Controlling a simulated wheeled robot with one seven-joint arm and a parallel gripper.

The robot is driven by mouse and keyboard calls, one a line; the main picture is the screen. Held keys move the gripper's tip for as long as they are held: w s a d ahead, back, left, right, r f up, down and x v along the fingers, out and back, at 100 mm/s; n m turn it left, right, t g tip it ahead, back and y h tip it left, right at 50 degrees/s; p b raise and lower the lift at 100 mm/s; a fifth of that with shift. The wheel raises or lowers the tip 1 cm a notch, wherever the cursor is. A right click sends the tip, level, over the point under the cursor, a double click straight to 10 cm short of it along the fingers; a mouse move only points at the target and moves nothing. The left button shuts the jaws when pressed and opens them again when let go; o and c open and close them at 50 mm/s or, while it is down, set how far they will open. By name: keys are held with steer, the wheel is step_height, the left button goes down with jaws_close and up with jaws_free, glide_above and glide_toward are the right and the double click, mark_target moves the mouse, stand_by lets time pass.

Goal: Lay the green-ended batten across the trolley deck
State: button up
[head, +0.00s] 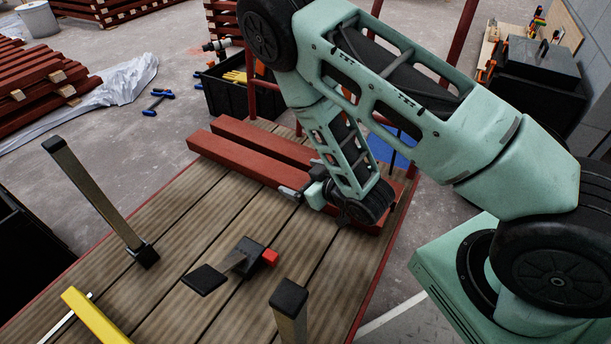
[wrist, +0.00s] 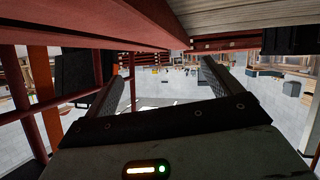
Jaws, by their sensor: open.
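Two red battens lie side by side across the far end of the planked trolley deck (head: 190,225): a far batten (head: 262,140) and a near batten (head: 235,163). No green end shows on either; my arm covers part of them on the right. My gripper (head: 290,192) is low at the near batten's front side, partly hidden by my wrist.
Black-capped posts (head: 95,195) stand at the deck's left and front. A dark tool with a red end (head: 250,258) lies mid-deck. A yellow bar (head: 95,318) is at lower left. A black crate (head: 232,92) stands beyond the deck. Stacked red battens (head: 38,85) lie at far left.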

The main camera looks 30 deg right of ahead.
steer(key=s+a+r+g, duration=0.6)
steer(key=a+r+g, duration=0.1)
steer(key=a+r, duration=0.25)
steer(key=s+r+n+g+h, duration=0.1)
steer(key=s+r+g, duration=0.1)
steer(key=s+r, duration=0.4)
steer(key=s+r+n+g+h, duration=0.1)
steer(key=s+r, duration=0.5)
steer(key=s, duration=0.6)
steer(key=g+h, duration=0.1)
steer(key=g, duration=0.1)
steer(key=shift+s+r+n+g, duration=0.15)
steer(key=shift+s+n+g, duration=0.15)
steer(key=shift+s, duration=0.1)
step_height(320, 180, up, 45)
steer(key=p, duration=4.4)
steer(key=shift+p, duration=0.4)
